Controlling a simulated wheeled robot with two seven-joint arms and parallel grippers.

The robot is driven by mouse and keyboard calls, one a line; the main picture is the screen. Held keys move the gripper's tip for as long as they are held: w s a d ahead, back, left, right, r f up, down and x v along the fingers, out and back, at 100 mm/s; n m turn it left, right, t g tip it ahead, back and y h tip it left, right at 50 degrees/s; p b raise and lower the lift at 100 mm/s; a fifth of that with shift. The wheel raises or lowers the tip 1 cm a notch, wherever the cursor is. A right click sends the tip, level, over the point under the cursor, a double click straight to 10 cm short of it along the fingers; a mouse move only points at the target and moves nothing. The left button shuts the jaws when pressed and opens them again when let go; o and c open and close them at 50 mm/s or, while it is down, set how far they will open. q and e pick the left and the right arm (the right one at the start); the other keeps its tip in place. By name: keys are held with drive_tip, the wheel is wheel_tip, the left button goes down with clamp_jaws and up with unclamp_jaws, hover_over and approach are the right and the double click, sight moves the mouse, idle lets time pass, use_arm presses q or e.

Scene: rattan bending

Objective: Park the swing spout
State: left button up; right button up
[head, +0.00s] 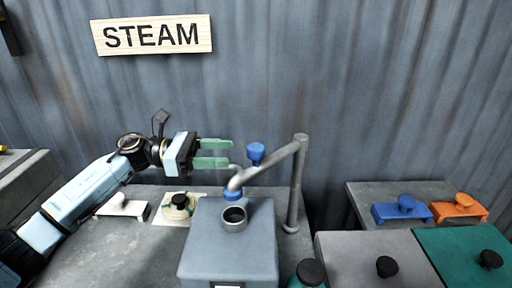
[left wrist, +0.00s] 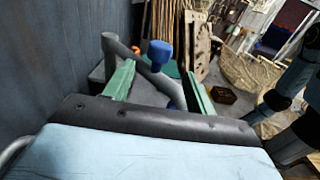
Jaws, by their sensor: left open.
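The swing spout (head: 268,165) is a grey pipe on a post (head: 296,190), reaching left and toward me. Its blue-tipped outlet (head: 232,194) hangs over the round filler neck (head: 234,218) on a grey box (head: 228,262). A blue knob (head: 256,152) stands up from the spout arm. My left gripper (head: 232,153) has green fingers, open and empty, left of the blue knob and apart from it. In the left wrist view the knob (left wrist: 159,52) appears between and beyond the open fingers (left wrist: 160,85), with the grey pipe (left wrist: 122,46) at left. My right gripper is not seen.
A white block (head: 122,207) and a cream coil with a black knob (head: 180,205) sit on the left bench. Blue (head: 400,212) and orange (head: 459,208) knobbed pieces sit on the right bench. Grey (head: 365,262) and green (head: 462,258) lids are at front right. A corrugated wall is behind.

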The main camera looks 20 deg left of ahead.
sight(256, 153)
use_arm(q)
drive_tip(key=p+x, duration=0.2)
drive_tip(key=x, duration=0.5)
drive_tip(key=shift+w+d, duration=0.15)
drive_tip(key=shift+d, duration=0.15)
drive_tip(key=shift+w+d+p, duration=0.15)
drive_tip(key=shift+d+p, duration=0.15)
drive_tip(key=shift+d, duration=0.1)
clamp_jaws()
